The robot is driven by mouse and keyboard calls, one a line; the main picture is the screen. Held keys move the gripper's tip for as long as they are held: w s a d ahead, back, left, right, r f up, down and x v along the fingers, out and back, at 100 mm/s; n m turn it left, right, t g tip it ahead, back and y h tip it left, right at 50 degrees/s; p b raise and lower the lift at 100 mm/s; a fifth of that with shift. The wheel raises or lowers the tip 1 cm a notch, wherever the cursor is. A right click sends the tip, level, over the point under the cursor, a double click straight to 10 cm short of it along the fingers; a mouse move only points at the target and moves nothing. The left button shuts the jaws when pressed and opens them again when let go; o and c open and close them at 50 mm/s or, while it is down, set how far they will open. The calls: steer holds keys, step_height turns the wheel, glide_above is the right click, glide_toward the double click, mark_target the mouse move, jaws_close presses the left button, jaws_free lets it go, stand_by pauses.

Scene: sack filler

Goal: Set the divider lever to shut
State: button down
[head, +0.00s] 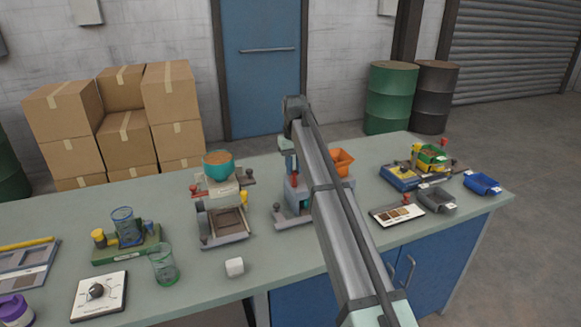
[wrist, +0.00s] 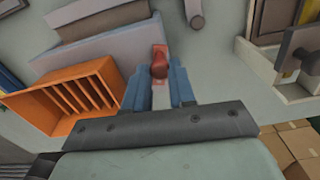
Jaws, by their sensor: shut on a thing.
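The divider looks like the grey stand (head: 292,215) with the orange slatted box (head: 341,162) near the middle of the bench; the box also shows in the wrist view (wrist: 70,97). My gripper (wrist: 160,84) points down at the stand, its two blue fingers closed on a red knob (wrist: 159,60), seemingly the lever's handle. In the head view my arm covers much of the stand and gripper, and the lever's full length and setting cannot be made out.
Left of the stand is a scale-like unit with a teal bowl (head: 218,165). To the right are a sample card (head: 397,214), a grey bin (head: 436,200) and a blue bin (head: 482,184). Bare bench lies between them.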

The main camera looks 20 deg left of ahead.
steer(key=shift+w+d+n, duration=0.2)
steer(key=shift+d+n, duration=0.05)
steer(key=shift+n, duration=0.5)
steer(key=shift+w+d+n, duration=0.2)
steer(key=shift+n, duration=0.55)
steer(key=shift+d, duration=0.1)
steer(key=c, duration=0.9)
jaws_free()
steer(key=shift+c, duration=0.2)
steer(key=shift+r, duration=0.15)
step_height(320, 180, up, 14)
steer(key=shift+f, duration=0.2)
